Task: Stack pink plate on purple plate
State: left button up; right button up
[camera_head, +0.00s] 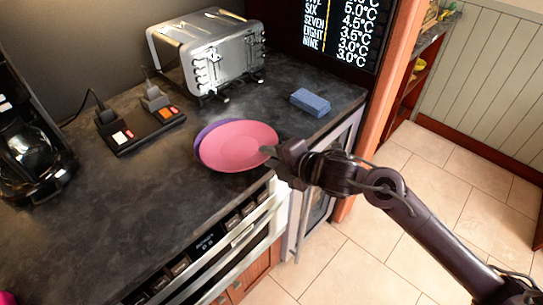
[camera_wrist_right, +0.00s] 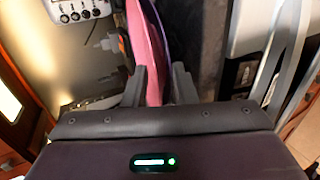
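The pink plate (camera_head: 239,146) lies on top of the purple plate (camera_head: 205,134) on the dark counter, shifted a little to the right. Only a purple rim shows at the upper left. My right gripper (camera_head: 271,155) is at the pink plate's right edge. In the right wrist view, the pink plate (camera_wrist_right: 148,45) reaches edge-on between the two parted fingers (camera_wrist_right: 159,88), with a narrow gap on the right finger's side. The purple plate (camera_wrist_right: 163,20) shows beside it. My left gripper is not in view.
A silver toaster (camera_head: 222,62) stands behind the plates. A black switch box (camera_head: 140,128) is to the left, and a coffee machine (camera_head: 28,150) at far left. A blue block (camera_head: 310,102) lies right of the plates. The front counter (camera_head: 110,215) is clear.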

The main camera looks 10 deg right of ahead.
jog(key=shift+r, duration=0.1)
jog(key=r+v, duration=0.1)
jog(key=v, duration=1.1)
